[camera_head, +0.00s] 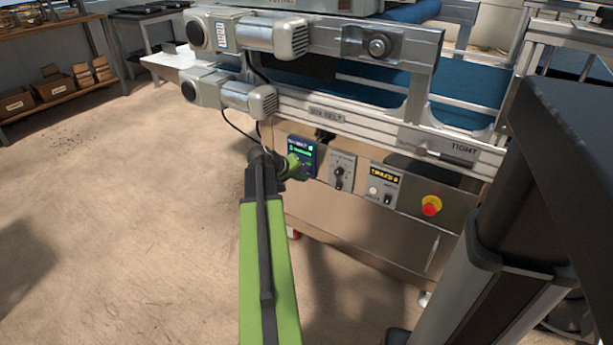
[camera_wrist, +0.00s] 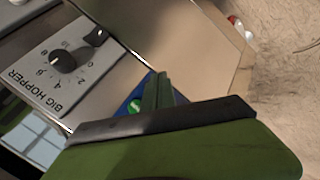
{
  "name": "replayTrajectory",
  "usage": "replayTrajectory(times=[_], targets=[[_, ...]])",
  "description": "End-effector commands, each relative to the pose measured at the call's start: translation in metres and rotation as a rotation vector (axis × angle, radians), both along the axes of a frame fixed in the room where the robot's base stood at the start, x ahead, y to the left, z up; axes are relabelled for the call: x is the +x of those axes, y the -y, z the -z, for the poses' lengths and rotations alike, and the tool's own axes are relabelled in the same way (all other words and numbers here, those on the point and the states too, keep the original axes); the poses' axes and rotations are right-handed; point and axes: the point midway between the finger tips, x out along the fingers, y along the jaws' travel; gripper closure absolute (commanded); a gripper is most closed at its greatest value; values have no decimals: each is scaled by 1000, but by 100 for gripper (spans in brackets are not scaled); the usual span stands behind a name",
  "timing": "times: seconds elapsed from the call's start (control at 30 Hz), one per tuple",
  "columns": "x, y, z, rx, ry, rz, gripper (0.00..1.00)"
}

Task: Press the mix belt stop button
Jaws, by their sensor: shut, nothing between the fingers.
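A small blue control panel (camera_head: 306,148) with a dark screen and green text sits on the machine front, below the "MIX BELT" label (camera_head: 325,114). My gripper (camera_head: 298,168) is at the lower left part of this panel. In the wrist view my green gripper fingers (camera_wrist: 160,88) are together and empty, in front of the blue panel (camera_wrist: 143,92). A round green button (camera_wrist: 134,107) with a pale mark shows beside the fingers. I cannot see a stop button clearly; the fingers and gripper body hide part of the panel. I cannot tell whether the fingertips touch it.
A grey "BIG HOPPER" dial panel (camera_wrist: 60,60) is next to the blue panel; it also shows in the head view (camera_head: 341,171). Further right are a yellow-lit display (camera_head: 384,177) and a red emergency button (camera_head: 431,206). Motors (camera_head: 235,92) jut out above my arm.

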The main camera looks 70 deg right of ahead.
Motion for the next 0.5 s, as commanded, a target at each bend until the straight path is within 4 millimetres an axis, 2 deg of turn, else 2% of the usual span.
replayTrajectory(times=[0.5], targets=[[-4, 9, 0, 0, 1, 1, 100]])
